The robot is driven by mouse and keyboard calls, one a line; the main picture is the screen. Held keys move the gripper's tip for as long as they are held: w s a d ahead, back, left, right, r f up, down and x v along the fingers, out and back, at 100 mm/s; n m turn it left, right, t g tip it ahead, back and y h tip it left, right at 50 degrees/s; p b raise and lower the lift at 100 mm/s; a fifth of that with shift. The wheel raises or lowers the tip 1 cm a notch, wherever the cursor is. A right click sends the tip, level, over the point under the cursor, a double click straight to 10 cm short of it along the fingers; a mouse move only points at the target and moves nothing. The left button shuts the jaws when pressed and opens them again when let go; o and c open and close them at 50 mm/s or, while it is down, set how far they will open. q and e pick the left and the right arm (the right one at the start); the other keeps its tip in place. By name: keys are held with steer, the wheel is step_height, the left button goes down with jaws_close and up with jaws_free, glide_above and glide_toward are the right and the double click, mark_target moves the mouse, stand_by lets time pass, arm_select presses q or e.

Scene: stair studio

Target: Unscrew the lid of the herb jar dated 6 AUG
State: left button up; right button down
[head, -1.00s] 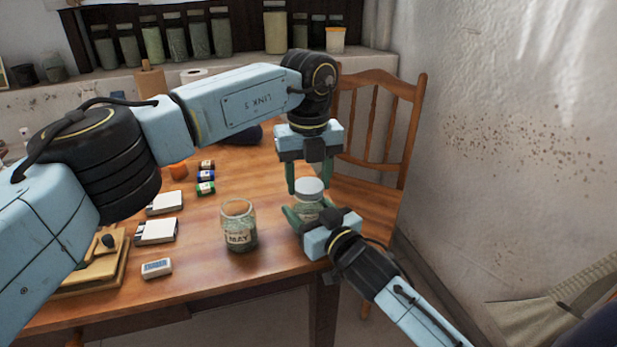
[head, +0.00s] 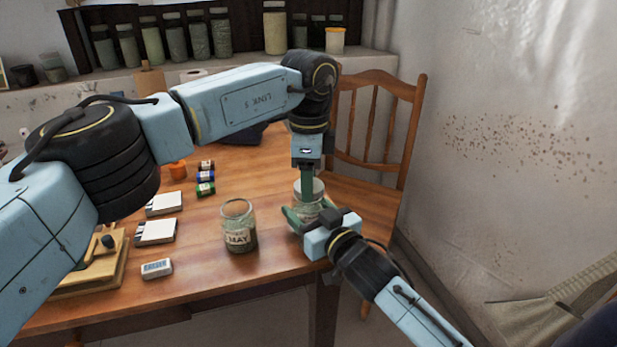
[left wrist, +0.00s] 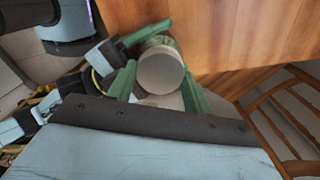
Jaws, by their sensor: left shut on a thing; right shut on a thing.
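A glass herb jar (head: 304,208) with a pale round lid (head: 316,185) stands near the table's right edge. Its date is hidden. My left gripper (head: 308,188) points straight down over it, shut on the lid. In the left wrist view the lid (left wrist: 160,73) lies between the left gripper's green fingers (left wrist: 158,88). My right gripper (head: 307,217) comes in from the lower right, shut on the jar's body. The lid sits at the jar's mouth; I cannot tell how loose it is. An open jar (head: 238,228) labelled MAY, with dark contents, stands to the left.
White boxes (head: 156,232), a small labelled block (head: 157,268), small coloured rolls (head: 205,178) and a wooden board (head: 85,270) lie on the left of the table (head: 215,285). A wooden chair (head: 375,120) stands behind right. Several jars line the back shelf.

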arm_select(q)
steer(key=shift+r, duration=0.15)
stand_by(0.3)
steer(key=shift+r, duration=0.95)
steer(key=shift+r, duration=0.1)
steer(key=shift+r, duration=1.9)
arm_select(e)
steer(key=shift+c, duration=1.8)
jaws_free()
